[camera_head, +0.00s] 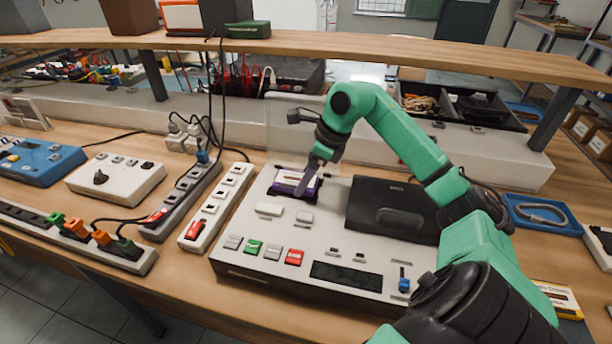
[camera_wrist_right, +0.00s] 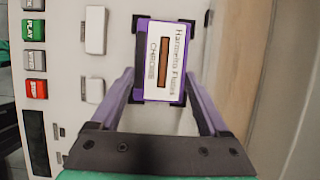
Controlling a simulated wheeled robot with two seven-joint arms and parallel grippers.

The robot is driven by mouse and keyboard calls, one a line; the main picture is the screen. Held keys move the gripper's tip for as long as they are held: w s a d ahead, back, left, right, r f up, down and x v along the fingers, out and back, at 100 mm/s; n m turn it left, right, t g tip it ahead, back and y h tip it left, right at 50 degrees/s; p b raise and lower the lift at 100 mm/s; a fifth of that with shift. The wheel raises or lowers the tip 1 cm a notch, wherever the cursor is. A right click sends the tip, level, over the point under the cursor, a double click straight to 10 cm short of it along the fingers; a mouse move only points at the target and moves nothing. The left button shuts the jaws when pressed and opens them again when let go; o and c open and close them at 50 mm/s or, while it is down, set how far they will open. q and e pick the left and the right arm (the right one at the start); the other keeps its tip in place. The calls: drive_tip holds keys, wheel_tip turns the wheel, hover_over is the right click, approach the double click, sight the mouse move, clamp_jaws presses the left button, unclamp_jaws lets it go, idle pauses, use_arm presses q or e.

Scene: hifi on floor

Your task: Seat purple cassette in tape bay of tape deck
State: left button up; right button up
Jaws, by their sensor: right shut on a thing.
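The purple cassette (camera_head: 291,180) with a white label is at the back left of the grey tape deck (camera_head: 325,228). It also shows in the right wrist view (camera_wrist_right: 165,58). My right gripper (camera_head: 310,182) is shut on it, with one finger at each side, as the right wrist view (camera_wrist_right: 160,88) shows. Dark edges of the tape bay (camera_wrist_right: 139,97) show at the cassette's corners. The cassette lies over or in the bay; I cannot tell how deep it sits. A clear panel (camera_head: 288,125) seems to stand up behind it. My left gripper is not in view.
A dark raised cover (camera_head: 378,205) is on the deck right of the cassette. Power strips (camera_head: 219,205) with cables lie to the left. A blue tray (camera_head: 540,212) lies to the right. A wooden shelf (camera_head: 400,52) spans above the back of the bench.

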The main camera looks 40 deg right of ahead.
drive_tip(key=shift+f+b, duration=0.3)
drive_tip(key=shift+f, duration=0.05)
idle(0.4)
drive_tip(key=o, duration=1.4)
drive_tip(key=shift+c, duration=0.2)
drive_tip(key=w+a+r+p+v, duration=0.1)
drive_tip(key=p+v, duration=0.5)
drive_tip(key=v, duration=1.4)
drive_tip(key=shift+w, duration=0.45)
drive_tip(key=shift+a, duration=0.1)
